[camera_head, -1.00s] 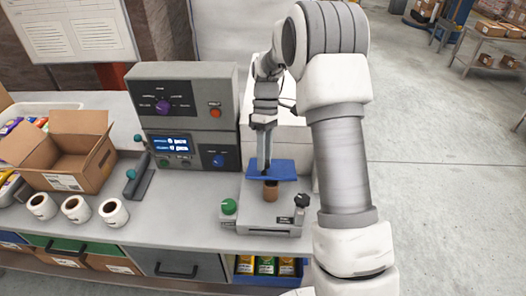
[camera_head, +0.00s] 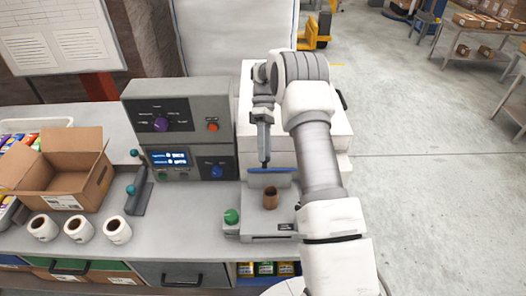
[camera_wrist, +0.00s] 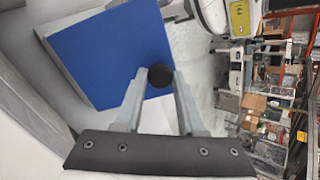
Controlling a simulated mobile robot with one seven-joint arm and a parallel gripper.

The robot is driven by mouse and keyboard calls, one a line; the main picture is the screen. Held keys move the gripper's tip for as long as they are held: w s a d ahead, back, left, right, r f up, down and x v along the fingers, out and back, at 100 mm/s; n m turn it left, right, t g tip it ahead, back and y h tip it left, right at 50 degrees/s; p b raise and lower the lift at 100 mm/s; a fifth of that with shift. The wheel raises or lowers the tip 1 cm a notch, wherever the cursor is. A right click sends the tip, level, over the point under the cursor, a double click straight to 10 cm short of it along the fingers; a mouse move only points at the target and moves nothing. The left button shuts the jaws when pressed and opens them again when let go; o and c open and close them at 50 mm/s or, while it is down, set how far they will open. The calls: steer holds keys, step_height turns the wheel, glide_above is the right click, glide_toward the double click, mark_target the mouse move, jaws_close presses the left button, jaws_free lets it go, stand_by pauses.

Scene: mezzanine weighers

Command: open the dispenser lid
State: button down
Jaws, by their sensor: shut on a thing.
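The dispenser lid is a blue flat plate (camera_head: 271,171), seen as a thin, nearly edge-on strip in the head view. It fills the upper left of the wrist view as a broad blue panel (camera_wrist: 112,55). My gripper (camera_head: 264,166) is at the lid in the head view. In the wrist view its two fingers (camera_wrist: 160,80) are shut on a round black knob (camera_wrist: 160,75) at the lid's edge. The lid stands raised and tilted above the grey dispenser base (camera_head: 262,224). A brown open-topped tube (camera_head: 270,200) shows below and in front of it.
A green knob (camera_head: 231,216) sits at the base's front left. A grey control panel (camera_head: 181,119) stands left of my arm. An open cardboard box (camera_head: 72,174) and several white rolls (camera_head: 79,229) are on the counter at left. Open floor lies right.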

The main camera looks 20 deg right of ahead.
stand_by(0.3)
steer(key=c, duration=0.5)
jaws_free()
steer(key=s+d+r+b, duration=0.4)
steer(key=s+d+r, duration=0.3)
steer(key=d+r, duration=0.2)
step_height(320, 180, up, 2)
steer(key=shift+s, duration=0.15)
